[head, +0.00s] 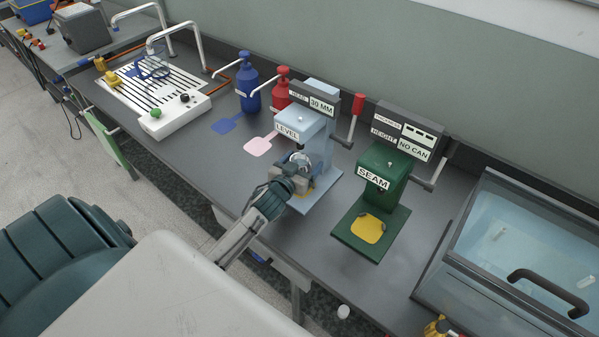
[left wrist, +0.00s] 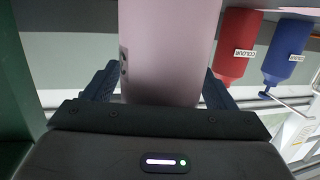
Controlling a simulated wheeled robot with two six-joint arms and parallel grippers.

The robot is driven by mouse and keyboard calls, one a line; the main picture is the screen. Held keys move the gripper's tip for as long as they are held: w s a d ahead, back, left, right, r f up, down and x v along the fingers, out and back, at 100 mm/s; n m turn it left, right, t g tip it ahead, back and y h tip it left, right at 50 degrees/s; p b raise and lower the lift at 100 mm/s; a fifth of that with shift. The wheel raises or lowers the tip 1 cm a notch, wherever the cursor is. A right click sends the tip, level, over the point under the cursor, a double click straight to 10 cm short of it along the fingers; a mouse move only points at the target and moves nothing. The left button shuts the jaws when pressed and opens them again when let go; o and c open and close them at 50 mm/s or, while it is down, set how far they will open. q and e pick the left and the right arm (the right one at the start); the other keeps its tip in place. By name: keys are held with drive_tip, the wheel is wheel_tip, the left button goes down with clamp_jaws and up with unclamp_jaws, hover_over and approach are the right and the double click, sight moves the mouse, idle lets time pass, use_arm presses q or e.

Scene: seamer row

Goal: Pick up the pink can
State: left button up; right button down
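The pink can (left wrist: 170,50) fills the upper middle of the left wrist view, between the two dark fingers of my left gripper (left wrist: 163,85). Both fingers lie against its sides, with no clear gap. In the head view my left gripper (head: 299,163) is at the light blue LEVEL machine (head: 322,120), over its base plate. The can is mostly hidden there by the gripper and cannot be made out clearly. My right gripper is not in view.
The green SEAM machine (head: 385,170) stands to the right, with a glass-lidded tank (head: 520,240) beyond it. Blue (head: 248,85) and red (head: 281,90) bottles stand behind to the left. A white slotted board (head: 165,90) is farther left. The bench front-left is clear.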

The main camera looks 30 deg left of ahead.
use_arm(q)
drive_tip(key=c, duration=1.1)
drive_tip(key=shift+c, duration=0.2)
